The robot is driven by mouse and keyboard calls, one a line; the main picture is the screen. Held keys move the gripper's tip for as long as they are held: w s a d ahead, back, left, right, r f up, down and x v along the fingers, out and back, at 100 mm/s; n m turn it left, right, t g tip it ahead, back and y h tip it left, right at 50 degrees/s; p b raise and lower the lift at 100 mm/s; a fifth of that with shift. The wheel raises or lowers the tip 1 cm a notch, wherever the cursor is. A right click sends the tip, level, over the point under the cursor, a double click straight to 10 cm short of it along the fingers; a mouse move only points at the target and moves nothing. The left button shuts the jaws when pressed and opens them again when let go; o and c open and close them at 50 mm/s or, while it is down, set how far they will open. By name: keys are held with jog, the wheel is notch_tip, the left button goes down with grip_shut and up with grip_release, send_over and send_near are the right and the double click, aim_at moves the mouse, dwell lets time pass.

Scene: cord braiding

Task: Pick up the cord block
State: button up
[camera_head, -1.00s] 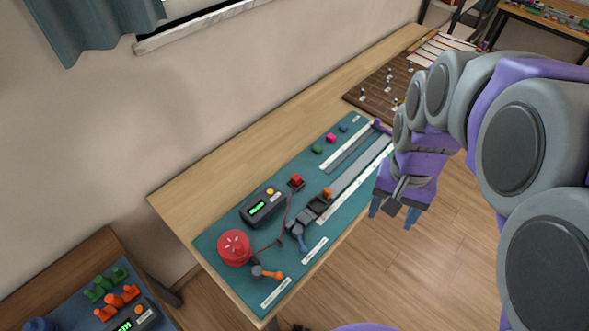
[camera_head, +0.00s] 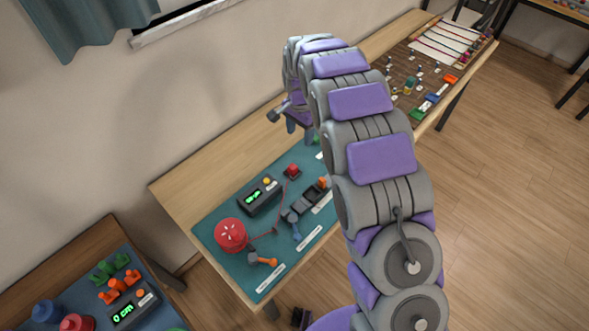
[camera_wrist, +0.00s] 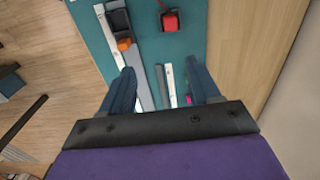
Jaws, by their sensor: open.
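Several small coloured blocks stand on the teal work mat (camera_head: 225,262); I cannot tell for certain which is the cord block. A red block (camera_head: 292,170) sits on a dark base, with a red cord running near it; it also shows in the wrist view (camera_wrist: 170,20). An orange block (camera_wrist: 124,44) sits by the grey rail. A pink block (camera_wrist: 189,99) shows low between my fingers, partly hidden; a green block (camera_head: 317,140) peeks out beside my arm. My gripper (camera_wrist: 163,88) is open and empty above the mat; it shows in the head view (camera_head: 298,127).
A red round spool (camera_head: 231,235) and a black box with a green display (camera_head: 261,195) stand on the mat. A brown pegboard (camera_head: 415,80) with small parts lies farther along the table. The wall runs behind the table; a second table (camera_head: 70,270) is lower left.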

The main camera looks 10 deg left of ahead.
jog(key=a+f, duration=0.5)
jog(key=b, duration=0.2)
send_over(293, 167)
notch_tip(293, 167, down, 8)
jog(key=shift+d+f, duration=0.1)
jog(key=shift+f, duration=0.05)
jog(key=shift+a+f, duration=0.45)
jog(key=shift+f, duration=0.1)
notch_tip(293, 167, down, 4)
jog(key=shift+w+d+f+b, duration=0.1)
jog(key=shift+b, duration=0.45)
jog(key=shift+d+f, duration=0.2)
jog(key=shift+d, duration=0.05)
jog(key=shift+d+r, duration=0.1)
jog(key=shift+d, duration=0.1)
jog(key=shift+a, duration=0.55)
jog(key=c, duration=0.6)
jog(key=shift+d, duration=0.2)
jog(key=c, duration=0.4)
jog(key=shift+d, duration=0.2)
